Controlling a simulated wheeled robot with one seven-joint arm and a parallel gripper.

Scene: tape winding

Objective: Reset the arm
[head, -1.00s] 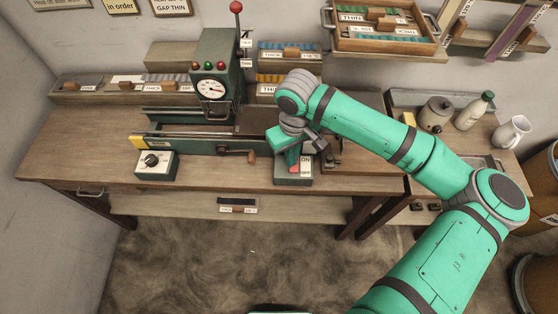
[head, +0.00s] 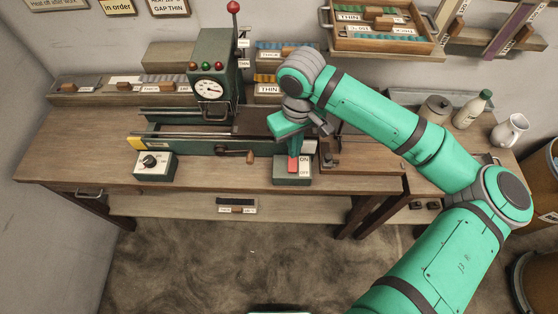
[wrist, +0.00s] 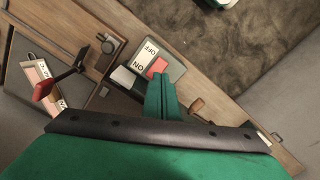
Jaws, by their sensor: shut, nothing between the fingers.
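My arm reaches from the lower right of the head view to the workbench (head: 90,145). My gripper (head: 294,150) points down just above and behind the ON/OFF switch box (head: 292,180). Its green fingers are shut together with nothing between them. In the wrist view the shut fingers (wrist: 160,85) lie beside the red button of the switch box (wrist: 172,78). Whether the fingertips touch the box I cannot tell. The green winding machine (head: 213,75), with a dial gauge and a red-knobbed lever, stands left of my gripper.
A dial box (head: 155,166) and a hand crank (head: 250,157) sit left of the switch box. A jar (head: 436,110), bottle (head: 473,109) and white pitcher (head: 511,130) stand at the right, behind my arm. A wall tray (head: 385,40) hangs above. The bench's front left is clear.

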